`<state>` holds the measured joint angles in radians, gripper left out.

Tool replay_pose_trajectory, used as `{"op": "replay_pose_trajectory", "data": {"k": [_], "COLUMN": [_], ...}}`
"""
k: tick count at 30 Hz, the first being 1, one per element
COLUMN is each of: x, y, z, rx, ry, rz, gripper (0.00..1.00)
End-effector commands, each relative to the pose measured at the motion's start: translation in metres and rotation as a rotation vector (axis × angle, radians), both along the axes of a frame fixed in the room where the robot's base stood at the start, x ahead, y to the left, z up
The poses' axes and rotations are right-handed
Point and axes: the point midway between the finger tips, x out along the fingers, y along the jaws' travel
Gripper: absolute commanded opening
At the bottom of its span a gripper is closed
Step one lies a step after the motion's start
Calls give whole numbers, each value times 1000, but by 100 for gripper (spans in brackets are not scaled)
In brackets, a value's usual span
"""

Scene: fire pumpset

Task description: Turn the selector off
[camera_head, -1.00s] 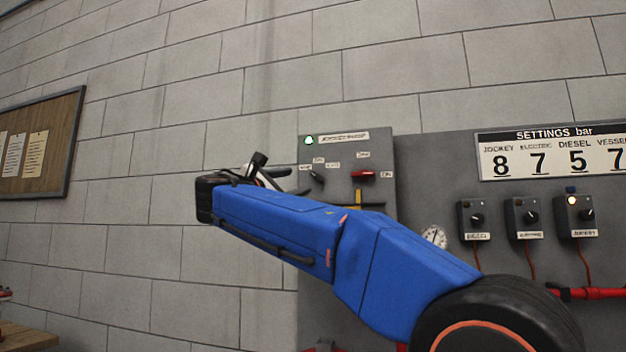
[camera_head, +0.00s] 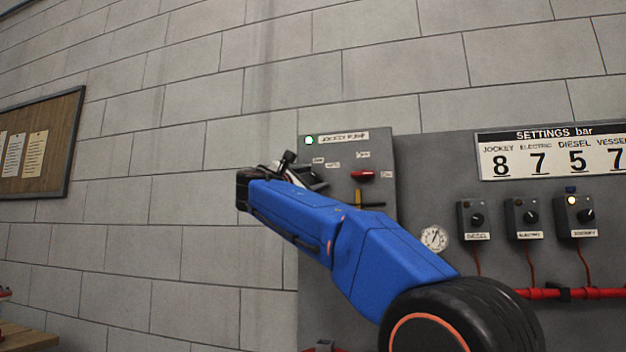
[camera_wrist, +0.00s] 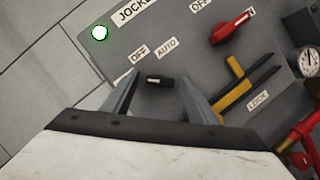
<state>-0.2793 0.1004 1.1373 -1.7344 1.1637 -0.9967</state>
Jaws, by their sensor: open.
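The selector (camera_wrist: 160,80), a small black knob with a pale mark, shows in the wrist view below the OFF (camera_wrist: 138,52) and AUTO (camera_wrist: 167,46) labels. It is on the grey JOCKEY PUMP panel (camera_head: 345,150). My gripper (camera_wrist: 158,88) is open, one finger on each side of the knob, with gaps visible on both sides. Whether the fingertips reach the knob's depth I cannot tell. In the head view my gripper (camera_head: 312,178) is in front of the panel's left part and hides the selector.
A red handle (camera_wrist: 231,28) and a yellow-and-black lever (camera_wrist: 240,85) with a LOCK label are right of the selector. A green lamp (camera_wrist: 99,32) is lit at upper left. A gauge (camera_head: 434,238) and several small switch boxes (camera_head: 473,218) stand further right.

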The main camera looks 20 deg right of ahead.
Motion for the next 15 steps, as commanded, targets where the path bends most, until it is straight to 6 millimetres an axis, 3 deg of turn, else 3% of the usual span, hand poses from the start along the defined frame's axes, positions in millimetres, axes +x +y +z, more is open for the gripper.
{"op": "replay_pose_trajectory", "data": {"k": [2,7,15], "x": [0,0,0], "y": [0,0,0], "z": [0,0,0], "rx": [0,0,13], "ry": [0,0,-9], "rz": [0,0,-1], "gripper": [53,12,12]}}
